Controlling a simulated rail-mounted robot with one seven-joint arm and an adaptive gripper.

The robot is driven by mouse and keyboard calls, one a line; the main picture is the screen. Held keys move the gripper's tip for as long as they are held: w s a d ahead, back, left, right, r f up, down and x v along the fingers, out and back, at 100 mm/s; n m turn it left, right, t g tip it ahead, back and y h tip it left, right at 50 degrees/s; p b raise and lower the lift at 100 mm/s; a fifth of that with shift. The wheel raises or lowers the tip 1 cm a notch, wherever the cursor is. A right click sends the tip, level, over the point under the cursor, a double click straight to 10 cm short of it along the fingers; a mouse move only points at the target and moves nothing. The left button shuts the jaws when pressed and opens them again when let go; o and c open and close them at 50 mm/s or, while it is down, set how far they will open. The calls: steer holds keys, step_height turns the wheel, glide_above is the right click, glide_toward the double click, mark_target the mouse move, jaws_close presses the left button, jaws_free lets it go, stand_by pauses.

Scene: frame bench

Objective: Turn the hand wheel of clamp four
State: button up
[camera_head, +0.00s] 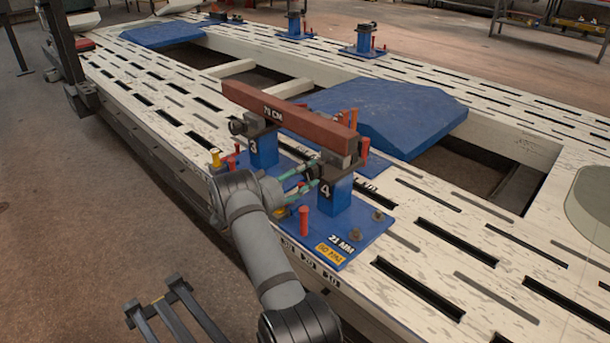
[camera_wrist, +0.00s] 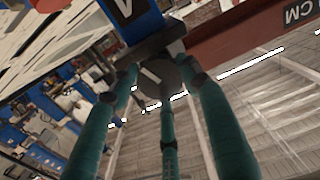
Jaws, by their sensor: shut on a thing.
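Clamp four is a blue post (camera_head: 335,197) marked 4, on a blue base plate (camera_head: 368,228) labelled 21 MM. A dark jaw block tops it and meets a red-brown beam (camera_head: 290,110) marked 70 CM. My gripper (camera_head: 316,172), with green fingers, reaches the near-left side of clamp four's top. In the wrist view, my gripper (camera_wrist: 160,76) has its fingers closed around the dark round hand wheel (camera_wrist: 158,80) just below the jaw block. In the head view the fingers largely hide the wheel.
Clamp three (camera_head: 263,150) stands left of clamp four under the beam's other end. Orange-red pins (camera_head: 304,220) stand upright close to my gripper. A blue cover (camera_head: 385,115) lies behind the beam. The slotted white frame (camera_head: 450,225) is clear to the right.

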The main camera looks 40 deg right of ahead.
steer(key=n+b, duration=0.1)
steer(key=n, duration=0.2)
steer(key=shift+w+r+n+b, duration=0.1)
steer(key=shift+w+n+b, duration=0.05)
steer(key=shift+n+b, duration=0.2)
steer(key=n+b, duration=0.1)
steer(key=n, duration=0.7)
steer(key=shift+r, duration=0.1)
steer(key=n, duration=0.8)
steer(key=shift+n, duration=0.25)
steer(key=n+p, duration=0.1)
steer(key=n, duration=0.2)
steer(key=shift+a+n, duration=0.1)
steer(key=shift+n, duration=0.3)
steer(key=n+p, duration=0.1)
steer(key=n, duration=0.3)
steer(key=shift+f+n+p, duration=0.25)
steer(key=shift+n+p, duration=0.3)
steer(key=shift+n, duration=1.25)
